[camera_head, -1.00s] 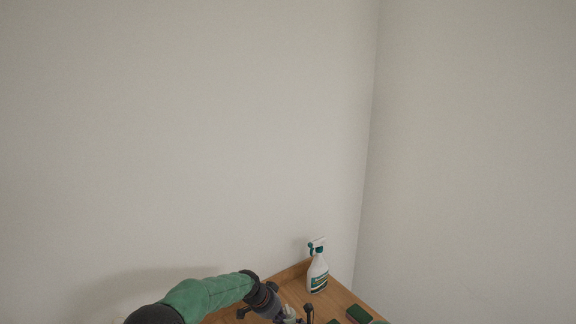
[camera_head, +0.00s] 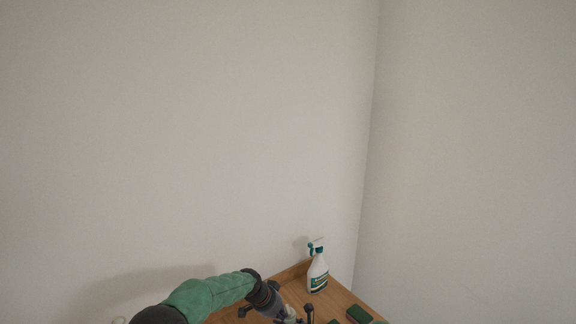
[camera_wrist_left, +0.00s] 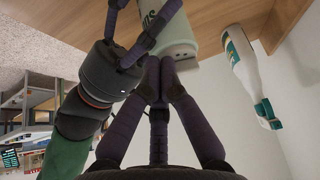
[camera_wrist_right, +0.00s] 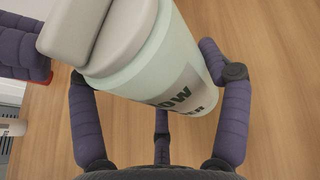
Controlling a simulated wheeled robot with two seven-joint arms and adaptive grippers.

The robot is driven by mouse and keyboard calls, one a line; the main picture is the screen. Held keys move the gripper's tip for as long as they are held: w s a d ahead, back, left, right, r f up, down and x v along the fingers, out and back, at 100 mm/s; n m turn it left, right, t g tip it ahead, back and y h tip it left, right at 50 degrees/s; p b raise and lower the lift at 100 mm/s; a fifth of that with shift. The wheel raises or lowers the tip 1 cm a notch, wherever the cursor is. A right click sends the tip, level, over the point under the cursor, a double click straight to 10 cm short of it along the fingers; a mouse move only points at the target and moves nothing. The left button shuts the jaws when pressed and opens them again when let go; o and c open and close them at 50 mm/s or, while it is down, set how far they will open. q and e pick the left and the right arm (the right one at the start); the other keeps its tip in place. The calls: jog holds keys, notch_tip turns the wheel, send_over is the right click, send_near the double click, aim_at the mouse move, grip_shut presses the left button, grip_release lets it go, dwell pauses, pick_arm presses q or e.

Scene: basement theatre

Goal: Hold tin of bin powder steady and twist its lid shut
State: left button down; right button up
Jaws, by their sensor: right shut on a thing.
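The tin of bin powder (camera_wrist_right: 185,75) is pale green with a grey label band and dark lettering. It lies tilted across the right wrist view, its grey-topped lid (camera_wrist_right: 95,35) toward the upper left. My right gripper (camera_wrist_right: 160,75) is shut on the tin's body, with fingers on both sides. In the left wrist view the tin (camera_wrist_left: 172,35) hangs above my left gripper (camera_wrist_left: 157,68). The left fingertips are drawn together close to the lid end; contact is unclear. The head view shows my left gripper (camera_head: 294,314) only at the bottom edge.
A white and green spray bottle (camera_head: 317,274) stands at the back corner of the wooden table (camera_head: 340,297), near the walls. A dark green block (camera_head: 358,315) lies to its front right. Shelves with goods (camera_wrist_left: 35,115) show at the left in the left wrist view.

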pick_arm(q)
jog(key=shift+w+a, duration=0.4)
dwell(0.3)
jog(key=shift+w+a, duration=0.25)
jog(key=shift+w, duration=0.3)
jog(key=shift+a, duration=0.15)
dwell(0.4)
notch_tip(320, 180, up, 6)
jog(key=shift+s+a, duration=0.15)
jog(key=shift+a, duration=0.1)
dwell(0.6)
jog(key=shift+r, duration=0.1)
notch_tip(320, 180, down, 6)
jog(key=s+d, duration=0.1)
jog(key=s, duration=0.1)
jog(key=shift+s+d, duration=0.25)
jog(key=shift+s, duration=0.05)
dwell(0.6)
